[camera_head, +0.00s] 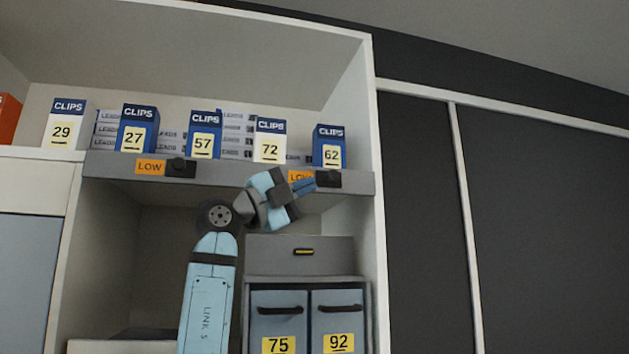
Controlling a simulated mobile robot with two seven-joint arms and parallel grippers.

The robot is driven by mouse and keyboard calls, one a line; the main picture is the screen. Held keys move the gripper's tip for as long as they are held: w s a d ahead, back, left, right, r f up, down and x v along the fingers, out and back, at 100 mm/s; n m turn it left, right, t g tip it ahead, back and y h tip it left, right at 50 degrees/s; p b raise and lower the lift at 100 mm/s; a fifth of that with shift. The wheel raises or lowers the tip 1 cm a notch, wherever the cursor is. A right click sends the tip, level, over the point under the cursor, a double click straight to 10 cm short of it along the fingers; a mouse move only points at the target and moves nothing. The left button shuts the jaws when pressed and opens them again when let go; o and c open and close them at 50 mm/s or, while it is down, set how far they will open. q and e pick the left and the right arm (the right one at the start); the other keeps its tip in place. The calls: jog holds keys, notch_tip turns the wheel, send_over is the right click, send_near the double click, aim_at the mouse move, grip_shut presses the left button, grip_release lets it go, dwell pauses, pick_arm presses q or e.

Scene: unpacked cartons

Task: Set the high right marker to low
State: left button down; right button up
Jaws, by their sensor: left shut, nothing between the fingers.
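The high right marker (329,178) is a black slider on the right part of the grey shelf edge (230,173). An orange LOW label (296,176) shows just left of it, partly covered by my gripper. A second black marker (181,167) sits further left, with its own orange LOW label (150,167) uncovered beside it. My left gripper (308,185) is shut and empty, its blue fingertips pointing right at the left side of the right marker. I cannot tell whether they touch it. My right gripper is not in view.
Above the edge stand clips boxes, among them one numbered 72 (270,141) and one numbered 62 (328,147), with leads boxes (237,135) behind. Below are a grey drawer (300,264) and bins 75 (278,327) and 92 (338,324). A white side panel (377,230) bounds the right.

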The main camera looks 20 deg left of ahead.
pick_arm(q)
jog(key=b+v, duration=0.4)
jog(key=v, duration=0.6)
jog(key=shift+a, duration=0.2)
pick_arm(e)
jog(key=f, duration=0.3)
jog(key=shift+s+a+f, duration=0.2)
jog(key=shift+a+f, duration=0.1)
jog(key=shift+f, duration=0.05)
pick_arm(q)
jog(key=shift+s, duration=0.2)
jog(key=shift+d, duration=0.1)
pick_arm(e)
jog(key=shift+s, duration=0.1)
